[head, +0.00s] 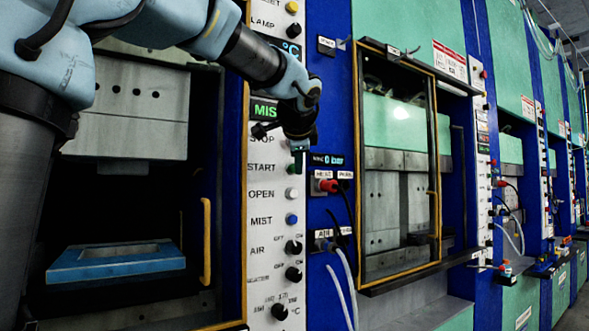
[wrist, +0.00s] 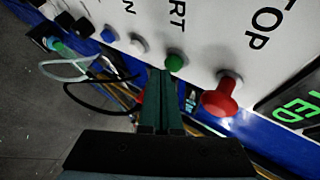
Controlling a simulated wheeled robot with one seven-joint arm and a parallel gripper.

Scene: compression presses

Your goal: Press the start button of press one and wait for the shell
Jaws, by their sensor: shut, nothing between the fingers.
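The press at the left (head: 140,105) stands open, with a blue-rimmed mould (head: 75,272) on its lower platen. No shell can be made out in it. Its white control panel (head: 262,225) carries the green start button (head: 291,169), which also shows in the wrist view (wrist: 175,61). My gripper (head: 299,168) is shut and empty in front of the panel. In the wrist view, my gripper's fingertips (wrist: 160,74) are just below and left of the green button. I cannot tell whether they touch it.
A red stop button (wrist: 222,97) sits right beside the green one. A white button (head: 292,194) and a blue one (head: 291,219) are below it. A lit green display (head: 265,111) is above. A second press with a glazed door (head: 398,165) and hoses stands to the right.

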